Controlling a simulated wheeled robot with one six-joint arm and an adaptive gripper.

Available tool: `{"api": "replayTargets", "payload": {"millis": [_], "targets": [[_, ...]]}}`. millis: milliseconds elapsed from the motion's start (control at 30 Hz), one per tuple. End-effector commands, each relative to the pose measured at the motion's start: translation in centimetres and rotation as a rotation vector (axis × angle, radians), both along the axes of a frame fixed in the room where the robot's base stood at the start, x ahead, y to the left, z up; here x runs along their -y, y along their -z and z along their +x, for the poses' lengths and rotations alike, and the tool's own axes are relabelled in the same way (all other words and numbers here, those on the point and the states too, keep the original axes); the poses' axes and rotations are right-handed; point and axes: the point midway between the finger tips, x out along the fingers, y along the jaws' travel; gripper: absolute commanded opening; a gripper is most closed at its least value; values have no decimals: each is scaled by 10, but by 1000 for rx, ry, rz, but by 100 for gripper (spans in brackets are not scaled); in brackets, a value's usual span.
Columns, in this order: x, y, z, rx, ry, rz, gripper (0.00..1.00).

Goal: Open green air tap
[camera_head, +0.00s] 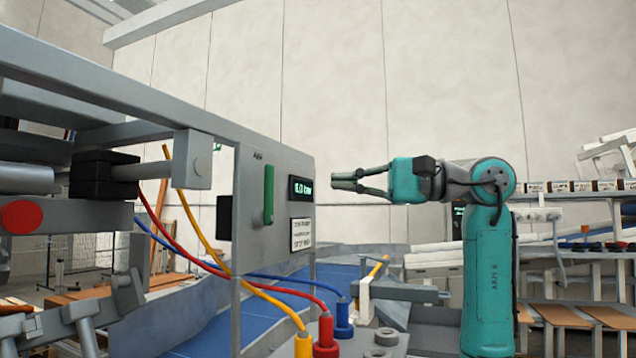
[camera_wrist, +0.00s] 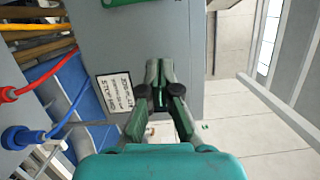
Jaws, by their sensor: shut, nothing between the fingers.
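The green air tap (camera_head: 269,194) is a narrow upright handle on the grey panel (camera_head: 250,240), under a small "AIR" label. In the wrist view only a piece of the green tap (camera_wrist: 120,2) shows at the top edge. My gripper (camera_head: 334,181) is shut and empty. In the head view it appears to the right of the panel, at about the height of the tap and pointing left. In the wrist view my gripper (camera_wrist: 157,68) lies over the panel face, close to the white label. The display (camera_head: 301,188) right of the tap appears to read 0.0 bar.
A white label (camera_head: 301,235) sits below the display. Yellow, red (camera_head: 325,335) and blue (camera_head: 343,317) hoses hang below and left of the panel. A grey beam (camera_head: 120,95) runs above it. Shelving (camera_head: 580,200) stands at the far right.

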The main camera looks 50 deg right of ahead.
Motion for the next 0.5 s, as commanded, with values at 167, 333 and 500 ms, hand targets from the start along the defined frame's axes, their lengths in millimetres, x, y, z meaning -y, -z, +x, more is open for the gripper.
{"api": "replayTargets", "payload": {"millis": [167,333,500], "targets": [[12,0,-17,0,1,0,0],[15,0,-22,0,0,0,0],[15,0,-22,0,-1,0,0]]}}
